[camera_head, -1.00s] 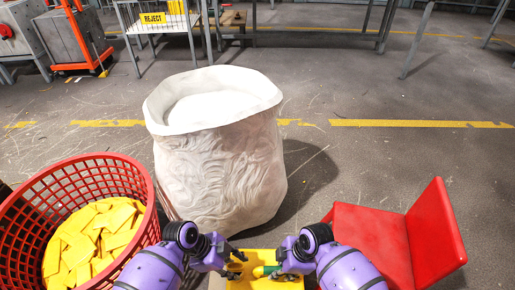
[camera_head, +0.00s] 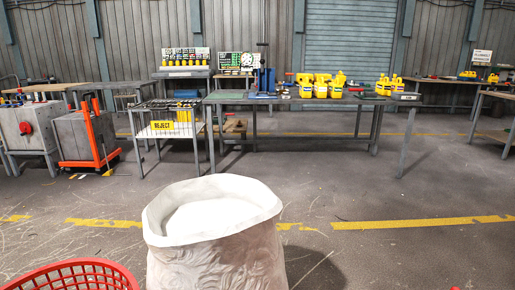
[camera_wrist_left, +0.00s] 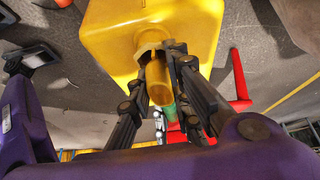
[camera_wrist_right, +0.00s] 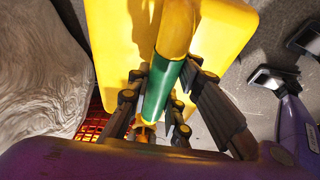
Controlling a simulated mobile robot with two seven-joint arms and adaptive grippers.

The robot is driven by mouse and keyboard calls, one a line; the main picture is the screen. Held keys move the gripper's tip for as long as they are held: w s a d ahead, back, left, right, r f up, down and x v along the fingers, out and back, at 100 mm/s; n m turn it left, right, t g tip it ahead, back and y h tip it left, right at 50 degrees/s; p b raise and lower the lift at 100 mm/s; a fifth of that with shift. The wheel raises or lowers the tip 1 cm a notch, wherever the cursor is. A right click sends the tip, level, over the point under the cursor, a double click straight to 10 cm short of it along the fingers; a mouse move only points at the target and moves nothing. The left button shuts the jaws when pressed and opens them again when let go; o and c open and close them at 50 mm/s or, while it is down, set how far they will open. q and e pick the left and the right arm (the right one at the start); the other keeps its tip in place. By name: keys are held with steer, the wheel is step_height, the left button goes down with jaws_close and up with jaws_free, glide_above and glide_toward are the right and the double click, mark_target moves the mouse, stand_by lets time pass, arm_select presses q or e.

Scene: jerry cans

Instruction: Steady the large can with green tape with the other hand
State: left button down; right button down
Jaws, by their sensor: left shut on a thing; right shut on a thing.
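The large yellow can with green tape shows in the left wrist view (camera_wrist_left: 205,25) and the right wrist view (camera_wrist_right: 225,45). Green tape (camera_wrist_right: 160,90) is wrapped around its handle bar. My right gripper (camera_wrist_right: 165,80) is shut on the handle at the tape. My left gripper (camera_wrist_left: 160,60) is shut on a yellow, rounded part of the same can; whether this is the handle's end or the neck I cannot tell. The can's underside is hidden. Neither gripper nor this can shows in the head view.
A white sack (camera_head: 215,240) stands in front, with a red basket (camera_head: 75,275) at lower left. Behind, a green-topped workbench (camera_head: 270,98) holds several yellow cans (camera_head: 320,86). A reject rack (camera_head: 165,110) stands beside it. Open floor lies between sack and bench.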

arm_select(q)
steer(key=shift+s+f, duration=0.2)
steer(key=shift+s, duration=0.15)
arm_select(e)
steer(key=shift+f, duration=0.1)
arm_select(q)
steer(key=shift+r, duration=0.25)
steer(key=shift+w+r, duration=0.2)
steer(key=shift+r, duration=4.15)
steer(key=a+r, duration=0.4)
steer(key=a, duration=0.4)
